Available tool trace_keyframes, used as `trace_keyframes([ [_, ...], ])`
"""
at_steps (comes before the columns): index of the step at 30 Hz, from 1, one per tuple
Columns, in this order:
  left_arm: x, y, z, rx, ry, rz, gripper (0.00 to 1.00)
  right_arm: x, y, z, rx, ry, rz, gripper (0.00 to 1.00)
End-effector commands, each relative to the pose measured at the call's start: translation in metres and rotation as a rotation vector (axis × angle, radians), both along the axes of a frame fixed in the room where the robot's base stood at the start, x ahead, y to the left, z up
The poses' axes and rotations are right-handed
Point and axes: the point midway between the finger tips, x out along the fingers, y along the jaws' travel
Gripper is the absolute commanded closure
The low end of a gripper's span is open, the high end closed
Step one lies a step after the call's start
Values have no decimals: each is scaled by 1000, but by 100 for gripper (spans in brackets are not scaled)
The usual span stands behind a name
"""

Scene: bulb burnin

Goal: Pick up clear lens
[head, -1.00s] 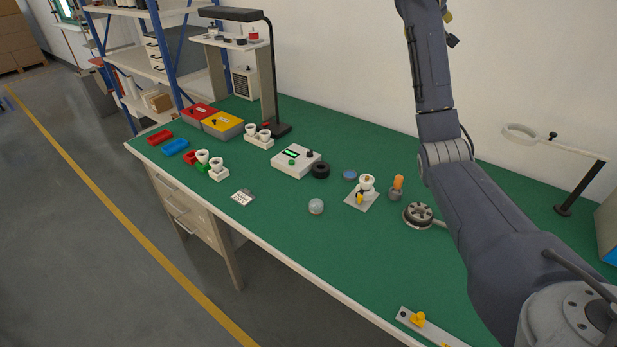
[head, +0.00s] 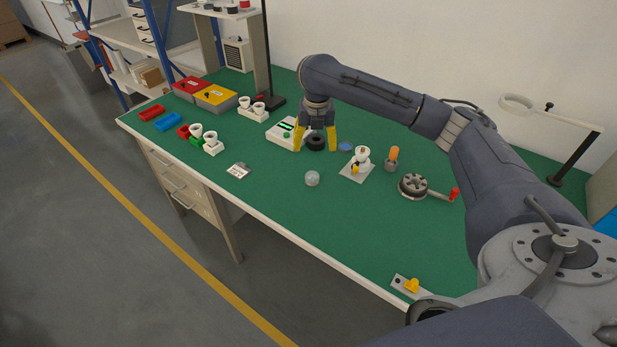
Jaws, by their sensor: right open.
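The clear lens (head: 312,178) is a small pale, translucent dome lying on the green bench mat near the middle of the head view. My right gripper (head: 315,148) points down with its yellow fingers spread, open and empty. It appears above and behind the lens in the picture, in front of the black ring and the white box, and apart from the lens. My left gripper is not in view.
A bulb socket on a grey plate (head: 358,169) stands right of the lens, with a blue disc (head: 345,146) behind. A white tester box (head: 284,132) and black ring (head: 315,141) lie behind. A crank wheel (head: 413,186) is farther right. The mat left of the lens is mostly clear.

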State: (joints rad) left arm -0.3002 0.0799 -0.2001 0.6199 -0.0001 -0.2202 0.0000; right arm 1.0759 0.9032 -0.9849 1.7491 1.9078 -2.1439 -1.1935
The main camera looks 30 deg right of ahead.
Motion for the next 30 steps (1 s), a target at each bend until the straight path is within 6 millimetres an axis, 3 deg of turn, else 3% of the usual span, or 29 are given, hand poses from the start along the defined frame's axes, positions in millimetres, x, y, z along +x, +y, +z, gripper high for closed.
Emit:
trace_keyframes([
  [8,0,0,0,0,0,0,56,0,0,-8,-15,14,122,28],
  [24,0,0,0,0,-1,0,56,12,-5,-95,-15,13,121,28],
  [30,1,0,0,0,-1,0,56,16,-6,-115,-15,10,120,28],
])
